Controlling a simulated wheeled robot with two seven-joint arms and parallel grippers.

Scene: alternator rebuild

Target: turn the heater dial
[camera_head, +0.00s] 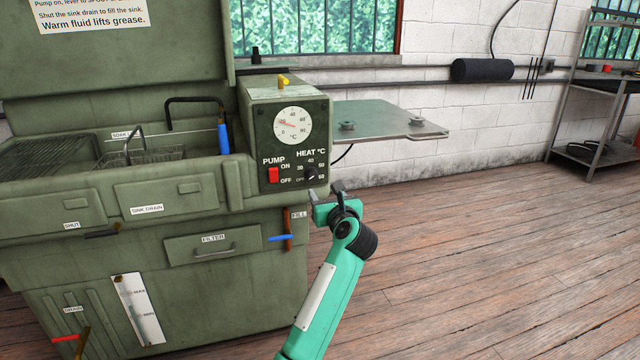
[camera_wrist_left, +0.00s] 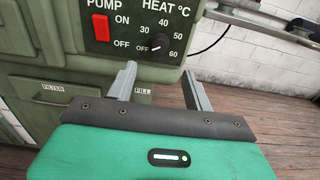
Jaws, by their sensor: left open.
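The heater dial (camera_head: 310,175) is a small black knob on the dark control panel, under the "HEAT °C" label. It also shows in the left wrist view (camera_wrist_left: 155,47), ringed by OFF, 30, 40, 50 and 60. Which mark it points at is too small to tell surely. My left gripper (camera_head: 326,191) is open and empty, just below and in front of the panel. In the left wrist view its two fingers (camera_wrist_left: 159,68) point toward the panel, one on either side of the dial and below it, apparently apart from it. My right gripper is not in view.
The red pump switch (camera_head: 273,175) is left of the dial, below a round gauge (camera_head: 292,125). A blue-handled fill lever (camera_head: 281,238) sticks out below the panel. A metal shelf (camera_head: 385,118) juts out behind at right. Open floor lies to the right.

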